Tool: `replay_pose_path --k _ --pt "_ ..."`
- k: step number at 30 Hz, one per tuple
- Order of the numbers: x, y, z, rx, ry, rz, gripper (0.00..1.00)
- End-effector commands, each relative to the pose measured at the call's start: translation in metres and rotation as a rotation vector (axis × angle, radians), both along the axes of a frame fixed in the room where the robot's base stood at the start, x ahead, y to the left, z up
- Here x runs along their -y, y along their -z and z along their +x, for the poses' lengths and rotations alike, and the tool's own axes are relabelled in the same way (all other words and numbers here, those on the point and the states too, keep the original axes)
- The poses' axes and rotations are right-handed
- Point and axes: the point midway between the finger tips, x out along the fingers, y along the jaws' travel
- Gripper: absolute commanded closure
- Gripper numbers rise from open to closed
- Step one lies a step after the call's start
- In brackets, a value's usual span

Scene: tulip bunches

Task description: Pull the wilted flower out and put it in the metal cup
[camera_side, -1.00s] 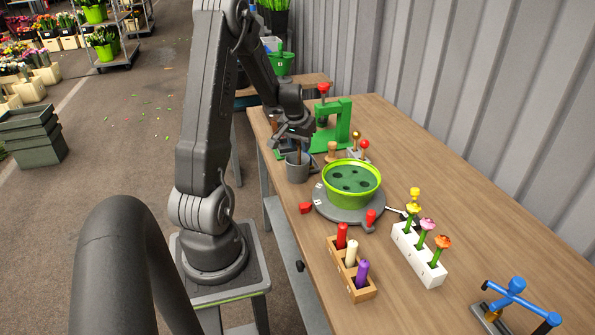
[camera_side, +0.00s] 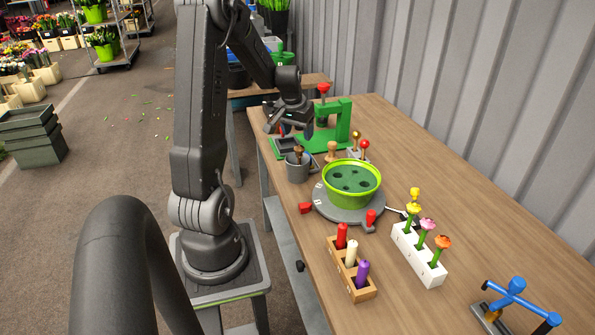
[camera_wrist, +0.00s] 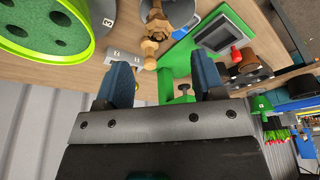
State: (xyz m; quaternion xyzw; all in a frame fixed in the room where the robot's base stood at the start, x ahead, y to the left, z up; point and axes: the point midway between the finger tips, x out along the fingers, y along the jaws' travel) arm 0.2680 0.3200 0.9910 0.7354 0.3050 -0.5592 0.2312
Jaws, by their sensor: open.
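The wilted flower (camera_side: 298,151) is brown and stands in the grey metal cup (camera_side: 297,171), its top showing above the rim. In the wrist view the brown flower (camera_wrist: 153,28) leans out of the cup (camera_wrist: 209,14). My gripper (camera_side: 290,126) is open and empty, above and behind the cup, apart from the flower. In the wrist view its two blue fingers (camera_wrist: 163,80) are spread, with the green press behind them. The green pot (camera_side: 352,183) with dark holes in its top sits on a grey turntable (camera_side: 329,209).
A green press (camera_side: 343,120) stands behind the cup. A wooden peg (camera_side: 332,151) and red and gold ball knobs (camera_side: 364,145) stand near the pot. A white rack (camera_side: 418,257) holds several flowers; a wooden rack (camera_side: 365,293) holds coloured pegs.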

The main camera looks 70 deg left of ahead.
Motion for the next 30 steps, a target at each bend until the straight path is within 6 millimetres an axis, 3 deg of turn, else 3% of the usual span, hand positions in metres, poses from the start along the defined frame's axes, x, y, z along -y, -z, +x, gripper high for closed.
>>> replay_pose_path --k 6,12,30 --pt "0.009 -0.048 -0.009 0.004 -0.001 0.005 0.37" --pt "0.014 -0.074 -0.014 0.002 -0.001 0.001 0.37" --pt "0.022 -0.084 -0.013 0.001 0.011 0.003 0.37"
